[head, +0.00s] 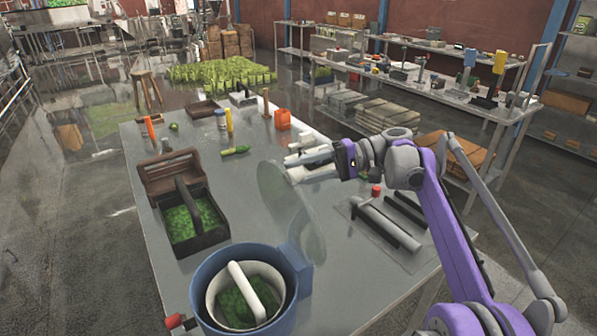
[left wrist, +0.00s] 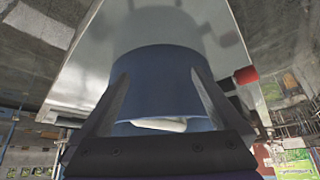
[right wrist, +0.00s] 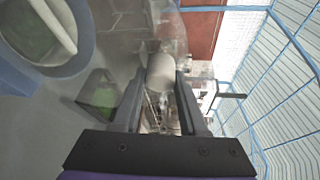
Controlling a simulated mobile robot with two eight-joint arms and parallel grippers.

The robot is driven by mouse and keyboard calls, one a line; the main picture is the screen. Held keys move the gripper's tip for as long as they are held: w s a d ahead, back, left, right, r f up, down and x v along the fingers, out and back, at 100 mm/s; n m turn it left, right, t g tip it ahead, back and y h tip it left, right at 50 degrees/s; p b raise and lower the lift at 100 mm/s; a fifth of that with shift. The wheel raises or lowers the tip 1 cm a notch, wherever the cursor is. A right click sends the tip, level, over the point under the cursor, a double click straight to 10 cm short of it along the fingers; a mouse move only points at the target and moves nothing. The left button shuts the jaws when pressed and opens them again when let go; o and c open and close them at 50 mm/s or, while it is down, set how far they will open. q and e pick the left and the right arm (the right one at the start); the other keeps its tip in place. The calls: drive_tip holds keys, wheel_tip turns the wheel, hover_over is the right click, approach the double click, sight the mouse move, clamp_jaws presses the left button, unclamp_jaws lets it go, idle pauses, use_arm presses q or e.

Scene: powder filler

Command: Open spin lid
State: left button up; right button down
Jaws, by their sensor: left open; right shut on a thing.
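The spin lid (head: 278,212) is a clear round disc held up on its edge above the table, right of and apart from the blue pot. My right gripper (head: 299,174) is shut on its pale knob (right wrist: 160,73); the disc also shows in the right wrist view, hazy beyond the fingers. The blue pot (head: 206,308) stands uncovered at the table's near end. It has a white inner vessel with a white bar across it and green contents. My left gripper (left wrist: 156,82) is open, its fingers on either side of the pot in the left wrist view; I do not see it in the head view.
Grey and black bars lie on a clear sheet at the right. The table's middle is mostly clear.

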drive_tip(key=shift+c, duration=2.2)
unclamp_jaws()
drive_tip(key=v, duration=1)
drive_tip(key=shift+d+p, duration=0.35)
drive_tip(key=shift+p, duration=0.05)
drive_tip(key=shift+r, duration=0.1)
